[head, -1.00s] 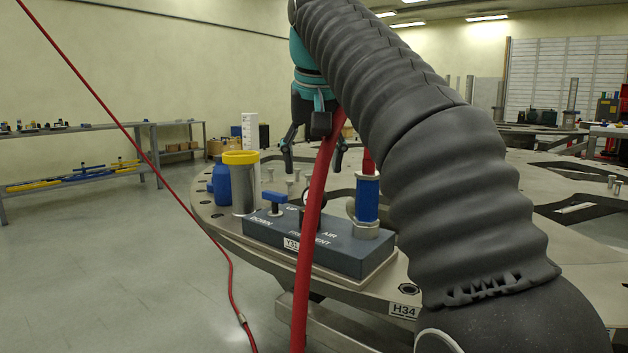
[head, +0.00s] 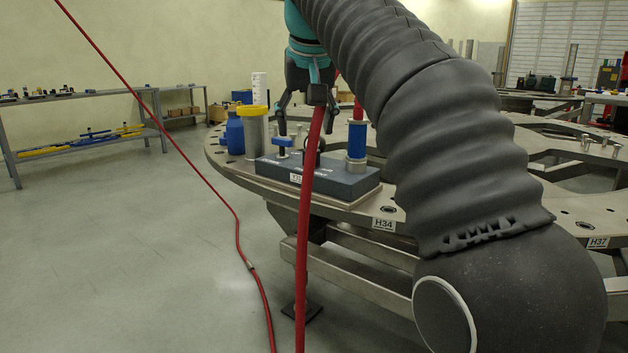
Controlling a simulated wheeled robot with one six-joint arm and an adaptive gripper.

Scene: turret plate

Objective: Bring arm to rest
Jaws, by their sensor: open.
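My gripper (head: 306,112) is at the top middle of the head view, pointing down above the turret plate's left part. Its two dark fingers are spread and I see nothing held between them. My arm in its grey ribbed sleeve runs from the upper middle to the lower right. Below the gripper sits a dark blue-grey control block (head: 335,183) with a blue lever (head: 284,141) and a blue cylinder (head: 357,139). A red hose (head: 305,230) passes in front of the gripper and block, hiding part of both.
The turret plate (head: 350,210) carries a grey cup with a yellow rim (head: 254,130), a blue bottle (head: 234,134) and a white cylinder (head: 259,88). A second red hose (head: 180,150) slants across the left.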

